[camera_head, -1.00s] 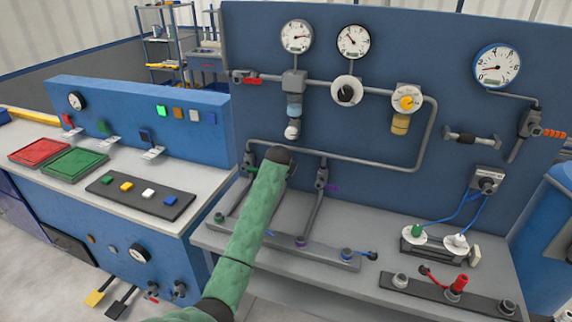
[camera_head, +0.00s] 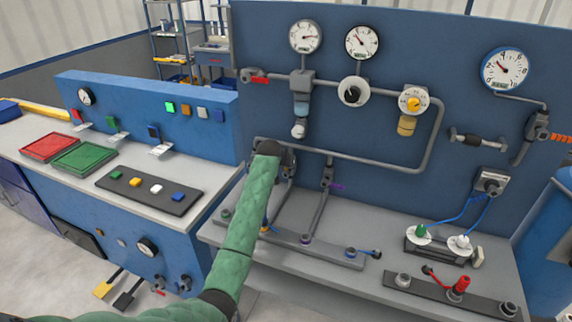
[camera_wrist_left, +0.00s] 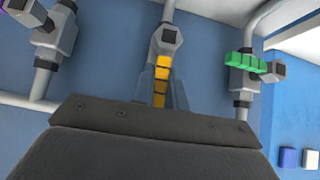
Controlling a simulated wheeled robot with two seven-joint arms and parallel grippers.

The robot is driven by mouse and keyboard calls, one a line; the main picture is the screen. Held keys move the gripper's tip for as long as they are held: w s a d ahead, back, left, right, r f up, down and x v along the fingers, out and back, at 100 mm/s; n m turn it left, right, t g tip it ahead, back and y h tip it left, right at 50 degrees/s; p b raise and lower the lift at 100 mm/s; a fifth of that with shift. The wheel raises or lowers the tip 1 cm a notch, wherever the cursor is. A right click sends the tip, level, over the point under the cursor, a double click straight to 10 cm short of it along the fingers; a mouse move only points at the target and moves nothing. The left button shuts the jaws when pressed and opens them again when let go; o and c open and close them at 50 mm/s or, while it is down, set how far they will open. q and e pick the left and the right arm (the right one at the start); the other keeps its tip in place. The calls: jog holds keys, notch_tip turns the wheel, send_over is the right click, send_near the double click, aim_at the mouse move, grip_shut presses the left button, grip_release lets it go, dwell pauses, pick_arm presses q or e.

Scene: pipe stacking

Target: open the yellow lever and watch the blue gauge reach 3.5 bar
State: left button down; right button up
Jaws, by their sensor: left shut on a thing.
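The yellow lever (camera_wrist_left: 161,74) shows in the left wrist view, on the middle valve (camera_wrist_left: 166,40) against the blue panel. My left gripper (camera_wrist_left: 160,92) is shut on it, with one finger on each side. In the head view my green-sleeved left arm comes up from below to the pipework, and its dark end hides the lever and the fingers. The blue-rimmed gauge (camera_head: 505,70) is at the upper right of the panel. Its needle seems to point to the upper left; the exact reading is too small to tell. My right gripper is not in view.
The green lever (camera_wrist_left: 244,63) and a purple lever (camera_wrist_left: 17,6) flank the gripped one. White gauges (camera_head: 304,37) (camera_head: 361,42) and a yellow-knobbed regulator (camera_head: 413,101) are above. The grey bench (camera_head: 385,238) carries hose ports. A blue console (camera_head: 150,115) with trays stands left.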

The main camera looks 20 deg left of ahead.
pick_arm(q)
jog(key=c, duration=1.4)
grip_release()
jog(key=shift+c, duration=0.2)
